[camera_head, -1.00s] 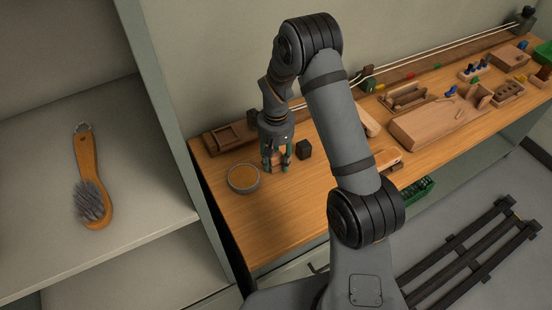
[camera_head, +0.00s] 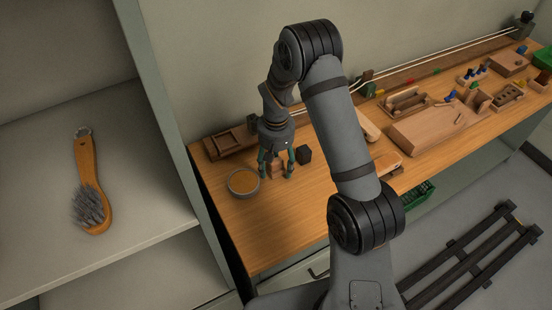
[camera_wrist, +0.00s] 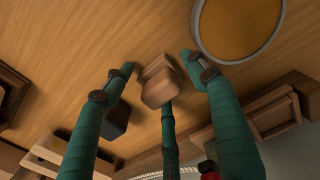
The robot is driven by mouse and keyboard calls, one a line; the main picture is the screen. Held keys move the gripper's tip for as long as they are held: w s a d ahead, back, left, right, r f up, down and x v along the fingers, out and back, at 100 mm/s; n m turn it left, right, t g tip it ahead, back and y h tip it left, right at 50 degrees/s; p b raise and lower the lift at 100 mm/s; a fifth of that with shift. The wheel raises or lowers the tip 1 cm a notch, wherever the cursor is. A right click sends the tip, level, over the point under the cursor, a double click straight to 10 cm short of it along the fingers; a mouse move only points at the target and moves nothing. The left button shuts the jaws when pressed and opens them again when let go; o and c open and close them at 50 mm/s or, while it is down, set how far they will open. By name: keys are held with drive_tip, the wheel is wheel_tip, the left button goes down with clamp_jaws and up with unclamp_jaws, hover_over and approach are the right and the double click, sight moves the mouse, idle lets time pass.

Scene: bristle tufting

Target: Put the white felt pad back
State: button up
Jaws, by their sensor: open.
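I cannot make out a white felt pad in either current view. My gripper (camera_head: 276,176) is low over the left end of the wooden bench, with its green fingers spread open. A small stepped wooden block (camera_head: 277,168) stands between the fingers. In the wrist view the block (camera_wrist: 160,82) sits between the left and right fingertips, with a gap on both sides, and a third finger is below it. A round grey-rimmed dish (camera_head: 243,184) with an orange-brown inside is just left of the gripper; it also shows in the wrist view (camera_wrist: 238,25).
A black block (camera_head: 304,154) stands close right of my gripper. A wooden tray (camera_head: 229,141) lies behind, near the wall. Wooden holders and a large board (camera_head: 437,124) fill the bench's right part. A brush (camera_head: 88,183) lies on the left shelf. The bench's front left is bare.

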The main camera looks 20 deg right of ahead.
sight(277, 161)
drive_tip(key=shift+w+r, duration=0.1)
drive_tip(key=shift+r, duration=0.4)
wheel_tip(277, 161, up, 11)
drive_tip(key=shift+r, duration=0.1)
drive_tip(key=shift+d, duration=0.1)
